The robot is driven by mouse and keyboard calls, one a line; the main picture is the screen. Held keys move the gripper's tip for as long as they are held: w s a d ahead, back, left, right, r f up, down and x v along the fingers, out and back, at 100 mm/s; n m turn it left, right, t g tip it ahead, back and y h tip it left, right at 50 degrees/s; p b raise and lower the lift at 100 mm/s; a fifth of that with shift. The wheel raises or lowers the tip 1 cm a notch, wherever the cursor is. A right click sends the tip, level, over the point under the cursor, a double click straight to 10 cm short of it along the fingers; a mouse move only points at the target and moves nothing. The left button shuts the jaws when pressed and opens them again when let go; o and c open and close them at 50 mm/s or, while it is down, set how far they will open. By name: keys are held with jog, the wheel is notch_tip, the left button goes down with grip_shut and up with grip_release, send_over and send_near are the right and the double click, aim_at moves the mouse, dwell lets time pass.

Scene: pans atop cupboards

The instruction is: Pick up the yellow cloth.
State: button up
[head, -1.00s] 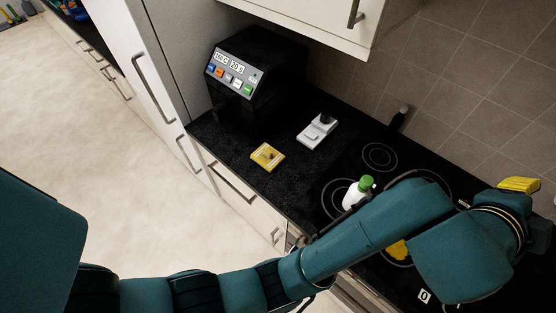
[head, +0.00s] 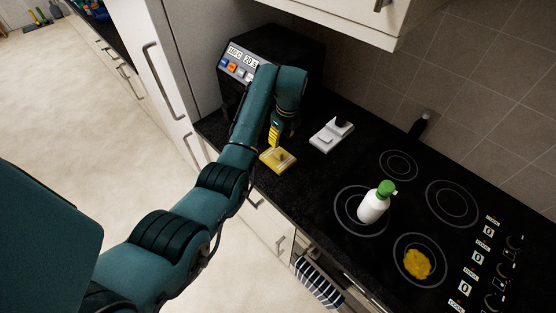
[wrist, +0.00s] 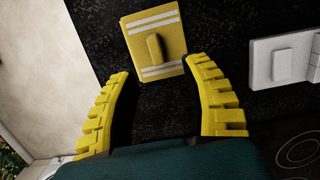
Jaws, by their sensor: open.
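The yellow cloth (head: 283,163) is a flat square with white stripes and a raised grip in its middle. It lies on the black counter in front of the black appliance. In the wrist view the cloth (wrist: 175,38) lies just beyond my fingertips, with its raised grip roughly in line with the gap between them. My gripper (head: 275,140) is above the cloth in the head view, fingers pointing down and partly covering its far side. The wrist view shows my gripper (wrist: 160,68) with its yellow fingers spread apart and nothing between them.
A white block-like item (head: 331,135) stands right of the cloth. The black appliance (head: 245,45) with a button panel is behind my arm. A white bottle with a green cap (head: 373,204) and a flat yellow patch (head: 417,264) are on the hob. A wall cupboard (head: 340,18) hangs above.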

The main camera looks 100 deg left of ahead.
aim_at(278, 152)
jog(key=f, duration=0.4)
jog(key=shift+s+a, duration=0.15)
jog(key=shift+s, duration=0.1)
jog(key=shift+s+d+f+p, duration=0.1)
jog(key=shift+s+f+p, duration=0.05)
jog(key=shift+f, duration=0.7)
jog(key=shift+s+d+f+p, duration=0.1)
jog(key=shift+s+f+p, duration=0.05)
jog(key=shift+f, duration=0.75)
jog(key=shift+s+f+p, duration=0.15)
jog(key=shift+f, duration=0.7)
grip_shut()
